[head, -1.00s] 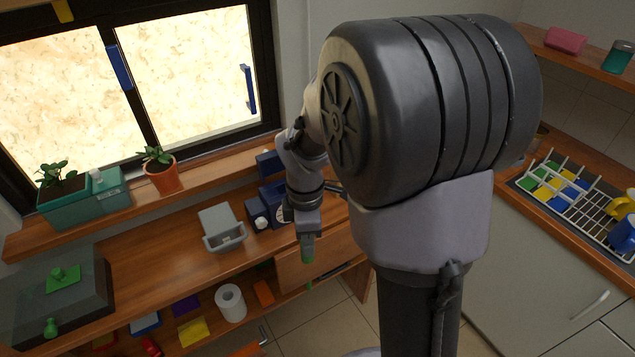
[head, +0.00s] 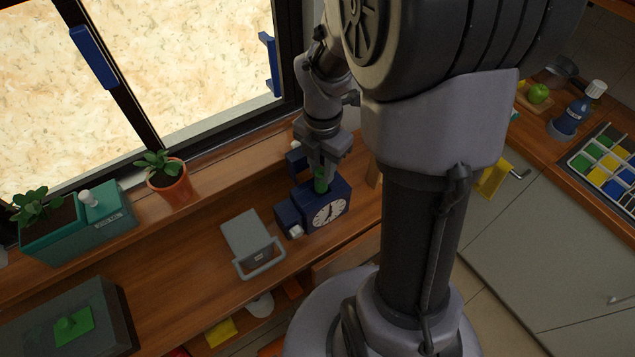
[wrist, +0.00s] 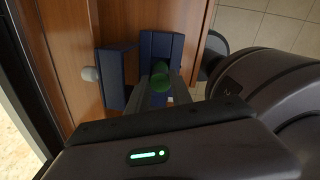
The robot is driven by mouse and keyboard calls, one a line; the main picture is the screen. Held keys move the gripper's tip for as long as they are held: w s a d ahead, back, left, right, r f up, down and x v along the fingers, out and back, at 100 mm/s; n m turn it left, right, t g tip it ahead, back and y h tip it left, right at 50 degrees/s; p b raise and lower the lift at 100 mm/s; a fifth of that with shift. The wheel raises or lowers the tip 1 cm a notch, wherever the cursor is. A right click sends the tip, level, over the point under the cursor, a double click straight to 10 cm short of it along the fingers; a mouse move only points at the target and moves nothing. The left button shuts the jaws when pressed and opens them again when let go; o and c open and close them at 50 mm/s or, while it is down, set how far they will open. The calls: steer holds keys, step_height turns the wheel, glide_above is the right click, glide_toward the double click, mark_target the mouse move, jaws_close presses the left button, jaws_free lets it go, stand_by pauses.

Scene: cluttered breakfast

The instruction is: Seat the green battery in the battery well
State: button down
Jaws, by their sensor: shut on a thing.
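My gripper (head: 325,160) is shut on the green battery (head: 320,184), which hangs upright below the fingers. The battery is just above or at the top of the dark blue clock (head: 345,190) with the white dial; I cannot tell whether it touches or is partly inside. In the wrist view the round end of the green battery (wrist: 157,84) shows between the fingers, in front of the blue clock body (wrist: 161,45). The battery well itself is not clearly visible; the gripper and battery cover that area.
A blue part with a white knob (head: 287,219) sits beside the clock on its left. A grey box with a handle (head: 246,237) stands further left on the wooden counter (head: 190,248). A potted plant (head: 171,183) and a teal planter (head: 82,232) stand on the window sill.

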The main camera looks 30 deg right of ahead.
mark_target(321, 181)
step_height(321, 181, down, 5)
steer(key=shift+r+b, duration=0.2)
steer(key=shift+b, duration=0.45)
steer(key=shift+f, duration=0.1)
steer(key=shift+f, duration=0.15)
steer(key=c, duration=1.1)
jaws_free()
steer(key=shift+c, duration=0.2)
